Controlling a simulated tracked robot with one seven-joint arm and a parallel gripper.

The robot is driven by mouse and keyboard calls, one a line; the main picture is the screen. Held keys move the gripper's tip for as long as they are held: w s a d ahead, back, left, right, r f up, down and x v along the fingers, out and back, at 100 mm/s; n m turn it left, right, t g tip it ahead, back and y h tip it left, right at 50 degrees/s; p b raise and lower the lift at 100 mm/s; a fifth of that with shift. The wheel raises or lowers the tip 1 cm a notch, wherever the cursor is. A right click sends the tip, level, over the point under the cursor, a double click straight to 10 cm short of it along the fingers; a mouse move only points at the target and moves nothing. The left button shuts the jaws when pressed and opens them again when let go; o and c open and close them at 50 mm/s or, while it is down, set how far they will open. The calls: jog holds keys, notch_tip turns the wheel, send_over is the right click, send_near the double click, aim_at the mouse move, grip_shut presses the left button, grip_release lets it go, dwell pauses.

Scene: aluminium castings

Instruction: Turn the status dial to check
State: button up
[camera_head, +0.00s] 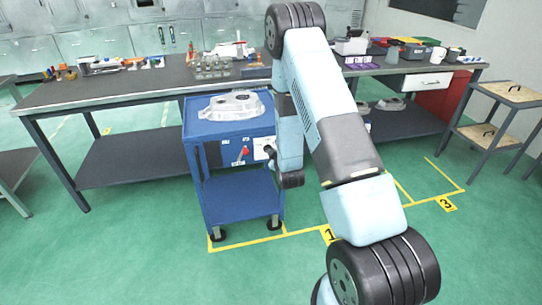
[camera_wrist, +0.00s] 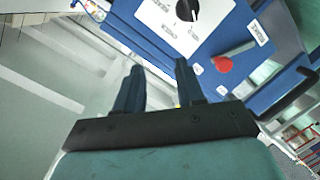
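The status dial (camera_wrist: 187,11) is a black knob on a white plate (camera_wrist: 160,18) with small labels, at the top of the wrist view. The white plate also shows on the front of the blue cart in the head view (camera_head: 260,149), partly hidden by my arm. My gripper (camera_wrist: 157,66) is open and empty, its two dark fingers apart. The fingers point toward the panel, with the dial beyond their tips and a little right. They appear apart from the dial. The dial's labels are too blurred to read.
A red-knobbed lever (camera_wrist: 222,64) sits beside the dial plate on the blue cart (camera_head: 240,190). A grey aluminium casting (camera_head: 232,105) lies on the cart top. A long workbench (camera_head: 120,88) with glassware and tools stands behind. Green floor is clear at the left front.

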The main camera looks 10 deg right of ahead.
jog(key=s+f+n+t, duration=0.2)
jog(key=s+f, duration=0.3)
jog(key=f, duration=0.4)
jog(key=w, duration=1.3)
jog(key=shift+w, duration=0.15)
jog(key=shift+c, duration=0.4)
jog(key=shift+f, duration=0.1)
grip_shut()
